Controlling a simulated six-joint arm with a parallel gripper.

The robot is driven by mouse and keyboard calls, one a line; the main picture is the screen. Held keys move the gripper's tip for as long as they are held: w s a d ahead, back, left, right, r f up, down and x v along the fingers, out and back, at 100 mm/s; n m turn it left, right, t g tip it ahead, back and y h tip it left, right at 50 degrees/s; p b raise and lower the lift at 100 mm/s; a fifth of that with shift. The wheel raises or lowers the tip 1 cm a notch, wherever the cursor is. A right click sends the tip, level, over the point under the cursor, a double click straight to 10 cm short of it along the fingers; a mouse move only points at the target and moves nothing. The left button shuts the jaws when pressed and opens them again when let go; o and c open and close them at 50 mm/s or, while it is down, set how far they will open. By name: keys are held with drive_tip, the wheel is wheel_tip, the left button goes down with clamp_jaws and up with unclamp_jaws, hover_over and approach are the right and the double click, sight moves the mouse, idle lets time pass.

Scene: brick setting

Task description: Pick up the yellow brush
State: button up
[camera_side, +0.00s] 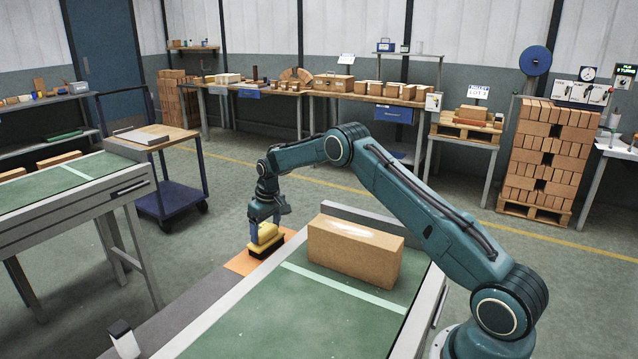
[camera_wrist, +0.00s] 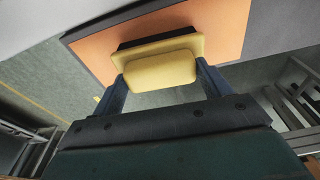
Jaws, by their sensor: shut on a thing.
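The yellow brush (camera_side: 266,235) has a yellow body and a dark bristle base, and it is at the orange pad (camera_side: 241,265) beside the green conveyor. My gripper (camera_side: 265,222) points down over the brush from above. In the wrist view the brush (camera_wrist: 160,68) sits between the two fingers of my gripper (camera_wrist: 160,85), which are shut on its yellow body. The dark base shows at the far edge of the brush, over the orange pad (camera_wrist: 220,22). I cannot tell whether the base touches the pad.
A large tan brick (camera_side: 352,252) stands on the green conveyor (camera_side: 300,320) just right of the brush. A second conveyor (camera_side: 70,195) is at left, with a blue cart (camera_side: 165,200) behind it. A small white-and-black object (camera_side: 124,340) is at the front. Floor is open behind.

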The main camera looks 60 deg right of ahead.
sight(266, 229)
drive_tip(key=shift+r, duration=0.1)
wheel_tip(266, 229, up, 20)
idle(0.7)
idle(0.4)
drive_tip(key=o, duration=0.4)
drive_tip(key=shift+c, duration=1)
drive_tip(key=s+r, duration=0.2)
drive_tip(key=s, duration=0.8)
drive_tip(key=s+a+r, duration=0.1)
drive_tip(key=s+r, duration=0.2)
drive_tip(key=s, duration=0.8)
